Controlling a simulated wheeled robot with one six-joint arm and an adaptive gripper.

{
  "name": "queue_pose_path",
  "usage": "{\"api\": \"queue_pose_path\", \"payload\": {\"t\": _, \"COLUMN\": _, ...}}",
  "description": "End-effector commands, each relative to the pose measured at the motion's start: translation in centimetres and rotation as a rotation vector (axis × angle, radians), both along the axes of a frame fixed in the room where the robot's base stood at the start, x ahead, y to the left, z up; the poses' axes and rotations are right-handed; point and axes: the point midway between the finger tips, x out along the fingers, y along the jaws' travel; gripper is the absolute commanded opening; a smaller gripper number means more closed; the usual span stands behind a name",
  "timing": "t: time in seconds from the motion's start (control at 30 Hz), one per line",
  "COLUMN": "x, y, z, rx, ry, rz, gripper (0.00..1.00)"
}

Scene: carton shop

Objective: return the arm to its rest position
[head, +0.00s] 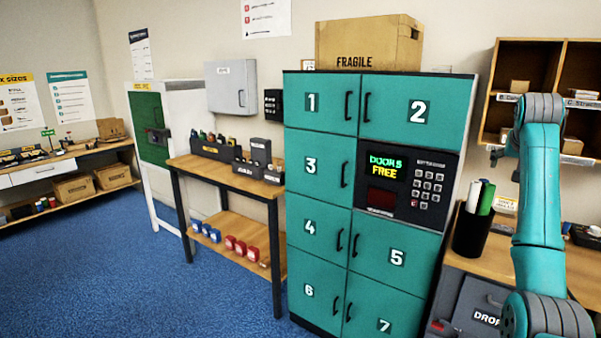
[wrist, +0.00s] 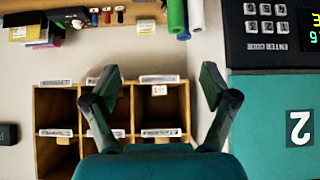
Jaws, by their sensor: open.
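My arm is raised at the right of the head view, and its teal links show there beside the locker. My gripper shows in the wrist view (wrist: 157,85). Its two dark green fingers are spread wide apart with nothing between them. Behind the fingers is a wooden pigeonhole shelf, seen upside down in the wrist view (wrist: 110,128) and at the upper right in the head view (head: 545,44). The fingertips cannot be made out clearly in the head view.
A teal locker (head: 318,204) with closed numbered doors stands left of my arm; its panel reads "DOORS FREE". A black cup (head: 470,232) of rolled tubes stands on a counter beside it. A carton (head: 368,43) sits on the locker. Blue floor (head: 130,265) is clear at left.

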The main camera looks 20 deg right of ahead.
Motion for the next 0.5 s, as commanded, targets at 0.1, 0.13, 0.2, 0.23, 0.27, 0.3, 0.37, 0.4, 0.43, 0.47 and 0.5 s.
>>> {"api": "queue_pose_path", "payload": {"t": 0.1, "x": 0.5, "y": 0.4, "z": -1.5, "rx": -0.003, "ry": -0.002, "rz": 0.011, "gripper": 0.85}}
{"api": "queue_pose_path", "payload": {"t": 0.13, "x": 0.7, "y": 0.6, "z": -1.9, "rx": -0.005, "ry": -0.002, "rz": 0.014, "gripper": 0.85}}
{"api": "queue_pose_path", "payload": {"t": 0.2, "x": 1.0, "y": 0.8, "z": -3.0, "rx": -0.008, "ry": -0.005, "rz": 0.021, "gripper": 0.85}}
{"api": "queue_pose_path", "payload": {"t": 0.23, "x": 1.1, "y": 1.0, "z": -3.6, "rx": -0.01, "ry": -0.006, "rz": 0.025, "gripper": 0.85}}
{"api": "queue_pose_path", "payload": {"t": 0.27, "x": 1.3, "y": 1.1, "z": -4.2, "rx": -0.011, "ry": -0.006, "rz": 0.028, "gripper": 0.85}}
{"api": "queue_pose_path", "payload": {"t": 0.3, "x": 1.5, "y": 1.4, "z": -4.9, "rx": -0.014, "ry": -0.007, "rz": 0.035, "gripper": 0.85}}
{"api": "queue_pose_path", "payload": {"t": 0.37, "x": 1.9, "y": 1.8, "z": -6.3, "rx": -0.017, "ry": -0.009, "rz": 0.044, "gripper": 0.85}}
{"api": "queue_pose_path", "payload": {"t": 0.4, "x": 2.2, "y": 2.1, "z": -7.2, "rx": -0.02, "ry": -0.012, "rz": 0.051, "gripper": 0.85}}
{"api": "queue_pose_path", "payload": {"t": 0.43, "x": 2.4, "y": 2.4, "z": -8.0, "rx": -0.023, "ry": -0.012, "rz": 0.057, "gripper": 0.85}}
{"api": "queue_pose_path", "payload": {"t": 0.47, "x": 2.6, "y": 2.7, "z": -8.8, "rx": -0.025, "ry": -0.014, "rz": 0.062, "gripper": 0.85}}
{"api": "queue_pose_path", "payload": {"t": 0.5, "x": 2.8, "y": 3.1, "z": -10.0, "rx": -0.028, "ry": -0.017, "rz": 0.071, "gripper": 0.85}}
